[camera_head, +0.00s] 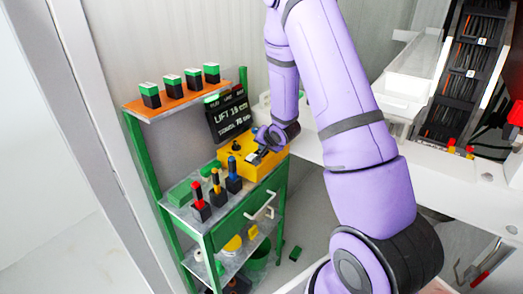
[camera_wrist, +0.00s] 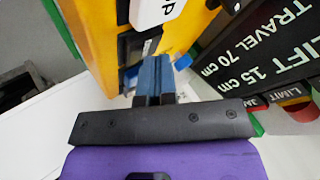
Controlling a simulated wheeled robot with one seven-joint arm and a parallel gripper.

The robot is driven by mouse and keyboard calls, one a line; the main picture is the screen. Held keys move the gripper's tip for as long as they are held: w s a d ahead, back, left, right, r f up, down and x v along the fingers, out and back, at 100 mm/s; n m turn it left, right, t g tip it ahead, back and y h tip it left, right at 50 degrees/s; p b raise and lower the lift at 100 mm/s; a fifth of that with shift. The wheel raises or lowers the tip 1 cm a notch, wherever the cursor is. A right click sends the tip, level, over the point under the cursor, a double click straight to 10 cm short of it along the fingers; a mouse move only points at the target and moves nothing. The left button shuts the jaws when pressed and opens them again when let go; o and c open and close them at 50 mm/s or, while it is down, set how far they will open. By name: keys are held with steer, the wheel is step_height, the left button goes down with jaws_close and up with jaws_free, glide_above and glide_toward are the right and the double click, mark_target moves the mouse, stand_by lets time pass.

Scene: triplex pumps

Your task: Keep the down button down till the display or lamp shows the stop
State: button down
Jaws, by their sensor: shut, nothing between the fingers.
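I cannot tell whether the tips touch a button; the down button is not clearly seen. The black display (camera_wrist: 260,45) reads "LIFT 15 cm" and "TRAVEL 70 cm"; it also shows in the head view (camera_head: 224,125).
Red, yellow and blue-topped black levers (camera_head: 217,188) stand left of the box. Several green-topped blocks sit on the orange shelf (camera_head: 170,104). A white counter (camera_head: 400,165) lies to the right.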

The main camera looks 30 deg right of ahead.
steer(key=shift+r, duration=0.95)
steer(key=shift+r, duration=2.5)
